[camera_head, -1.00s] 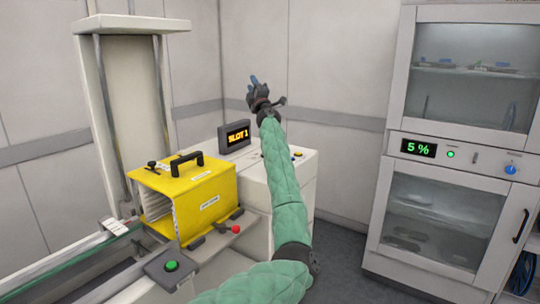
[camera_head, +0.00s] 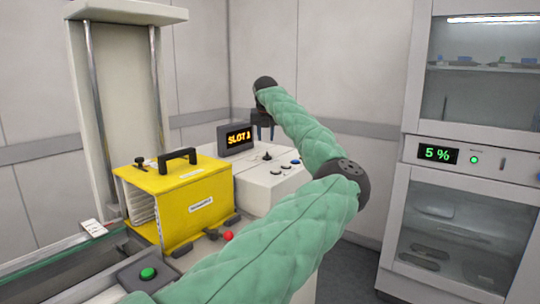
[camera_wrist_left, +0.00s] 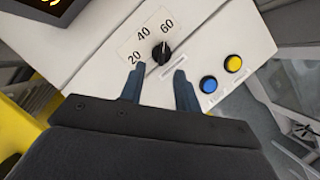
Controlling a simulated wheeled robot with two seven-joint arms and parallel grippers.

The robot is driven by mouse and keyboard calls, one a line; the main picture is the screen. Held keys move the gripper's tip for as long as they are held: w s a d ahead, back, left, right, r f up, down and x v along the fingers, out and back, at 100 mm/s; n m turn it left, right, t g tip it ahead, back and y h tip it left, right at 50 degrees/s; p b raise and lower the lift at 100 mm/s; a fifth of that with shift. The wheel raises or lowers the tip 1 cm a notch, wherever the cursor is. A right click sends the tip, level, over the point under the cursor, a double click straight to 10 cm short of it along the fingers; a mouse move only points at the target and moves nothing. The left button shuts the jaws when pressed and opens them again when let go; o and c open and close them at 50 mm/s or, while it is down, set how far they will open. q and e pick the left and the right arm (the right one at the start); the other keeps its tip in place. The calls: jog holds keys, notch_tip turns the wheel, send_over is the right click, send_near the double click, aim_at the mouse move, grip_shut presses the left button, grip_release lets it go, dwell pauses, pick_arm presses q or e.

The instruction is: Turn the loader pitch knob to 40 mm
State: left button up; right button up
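The black pitch knob (camera_wrist_left: 161,53) sits on the white loader panel, with a scale plate marked 20, 40 and 60 (camera_wrist_left: 146,36) beside it. Its small light mark seems to point toward the 60 side, but it is too small to be sure. In the head view the knob (camera_head: 267,156) shows small on the panel top. My left gripper (camera_wrist_left: 158,72) is open, its two dark fingers spread on either side of the knob's line, with the knob just beyond the tips and apparently untouched. The gripper (camera_head: 262,132) also shows above the panel in the head view. My right gripper is out of view.
A blue button (camera_wrist_left: 208,84) and a yellow button (camera_wrist_left: 233,63) lie right of the knob. The slot display (camera_head: 239,139) stands behind the panel. A yellow magazine (camera_head: 185,205) with a black handle is at the left. A cabinet (camera_head: 420,190) reading 5 % stands at the right.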

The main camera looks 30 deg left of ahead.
aim_at(267, 152)
pick_arm(q)
jog(key=shift+d+p+x, duration=0.15)
jog(key=shift+p+x, duration=0.05)
jog(key=shift+x, duration=1.75)
jog(key=shift+d+p+x, duration=0.1)
jog(key=shift+p+x, duration=0.05)
jog(key=shift+x, duration=1.75)
grip_shut()
